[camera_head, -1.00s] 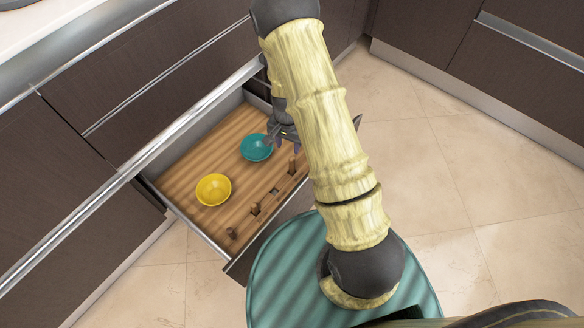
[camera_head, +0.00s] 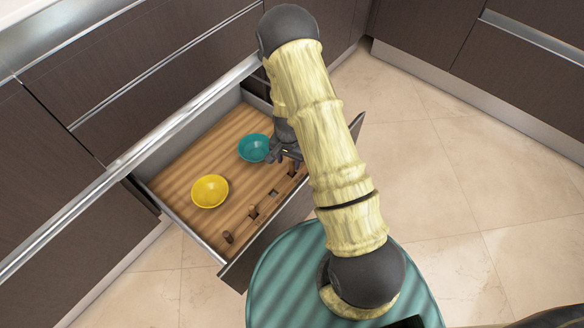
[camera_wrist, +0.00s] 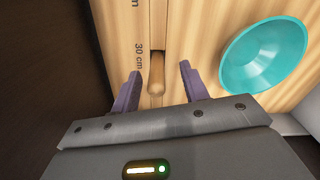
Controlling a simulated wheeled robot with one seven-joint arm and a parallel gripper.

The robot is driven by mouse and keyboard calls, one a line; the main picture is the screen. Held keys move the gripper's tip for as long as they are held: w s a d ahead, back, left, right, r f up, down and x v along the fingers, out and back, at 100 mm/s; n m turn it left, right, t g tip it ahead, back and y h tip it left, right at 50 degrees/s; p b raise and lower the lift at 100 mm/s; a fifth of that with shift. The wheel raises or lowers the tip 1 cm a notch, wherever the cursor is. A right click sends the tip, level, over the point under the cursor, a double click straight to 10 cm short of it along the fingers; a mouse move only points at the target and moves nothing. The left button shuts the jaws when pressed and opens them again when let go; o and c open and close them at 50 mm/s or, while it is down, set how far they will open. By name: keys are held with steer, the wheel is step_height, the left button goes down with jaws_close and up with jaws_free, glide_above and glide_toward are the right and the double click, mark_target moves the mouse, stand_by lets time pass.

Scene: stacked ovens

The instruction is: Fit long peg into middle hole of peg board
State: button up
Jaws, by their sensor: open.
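The long peg is a light wooden rod (camera_wrist: 156,78), seen nearly end-on in the wrist view between my gripper's two purple fingers. My gripper (camera_wrist: 158,88) is open, with a finger on each side of the peg and gaps visible. In the head view, my gripper (camera_head: 288,158) is low over the right end of the peg board, and the peg (camera_head: 292,172) is partly hidden by it.
A teal bowl (camera_head: 254,148) is close to my gripper; it also shows in the wrist view (camera_wrist: 264,56). A yellow bowl (camera_head: 210,191) sits further left. The drawer's front panel (camera_head: 268,232) borders the board.

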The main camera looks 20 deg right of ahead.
mark_target(292, 167)
steer(key=f+b, duration=0.1)
steer(key=f, duration=0.1)
steer(key=d+f+b, duration=0.1)
steer(key=f+b, duration=0.1)
steer(key=shift+w+d+f, duration=0.1)
steer(key=shift+w, duration=0.1)
steer(key=shift+f+b, duration=0.35)
steer(key=shift+f, duration=0.15)
steer(key=shift+r, duration=0.1)
jaws_close()
